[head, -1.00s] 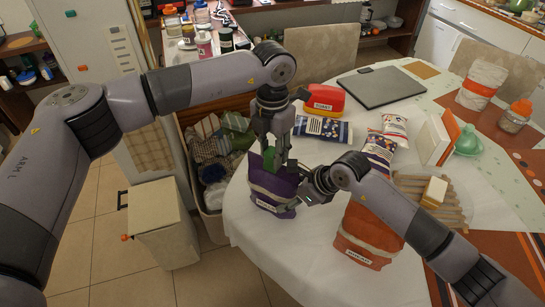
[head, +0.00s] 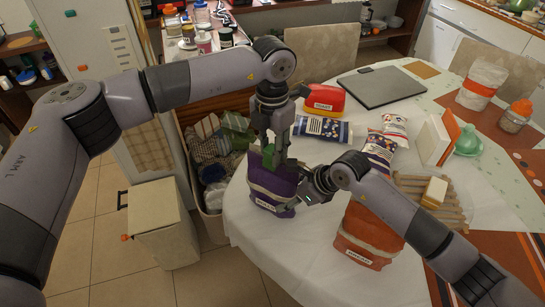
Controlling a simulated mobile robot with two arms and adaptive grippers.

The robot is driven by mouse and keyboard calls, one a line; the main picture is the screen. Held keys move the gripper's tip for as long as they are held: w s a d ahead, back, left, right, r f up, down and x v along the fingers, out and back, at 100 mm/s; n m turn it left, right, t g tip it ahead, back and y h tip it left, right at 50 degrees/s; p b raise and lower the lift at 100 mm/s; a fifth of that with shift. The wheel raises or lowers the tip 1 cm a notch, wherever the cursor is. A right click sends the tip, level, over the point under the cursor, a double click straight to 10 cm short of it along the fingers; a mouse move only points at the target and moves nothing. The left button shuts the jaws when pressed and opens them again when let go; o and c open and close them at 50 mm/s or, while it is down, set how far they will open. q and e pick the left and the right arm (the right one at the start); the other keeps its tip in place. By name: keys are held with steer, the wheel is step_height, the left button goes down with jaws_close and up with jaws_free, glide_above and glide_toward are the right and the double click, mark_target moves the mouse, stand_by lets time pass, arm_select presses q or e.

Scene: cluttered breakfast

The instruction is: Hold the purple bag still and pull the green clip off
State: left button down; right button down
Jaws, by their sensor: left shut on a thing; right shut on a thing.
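The purple bag (head: 272,186) stands upright at the left edge of the white round table, with a pale band and a label low on its front. The green clip (head: 268,157) sits at the bag's top, partly hidden by my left gripper. My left gripper (head: 275,160) comes down from above and is shut on the green clip. My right gripper (head: 305,188) reaches in from the right and is shut on the right side of the purple bag. Its fingertips are partly hidden.
An orange bag (head: 366,232) stands right of the purple bag, behind my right forearm. The front of the white table (head: 300,255) is clear.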

mark_target(273, 148)
arm_select(q)
steer(key=shift+r, duration=0.6)
arm_select(e)
steer(key=shift+s+d+f, duration=0.1)
steer(key=shift+d+f, duration=0.15)
steer(key=shift+f, duration=0.1)
arm_select(q)
steer(key=shift+r, duration=0.1)
steer(key=shift+r, duration=2.25)
arm_select(e)
steer(key=shift+a, duration=0.1)
steer(key=c, duration=1)
jaws_free()
steer(key=o, duration=0.5)
steer(key=shift+r, duration=0.2)
steer(key=shift+o, duration=0.5)
steer(key=o, duration=0.3)
steer(key=shift+a, duration=0.1)
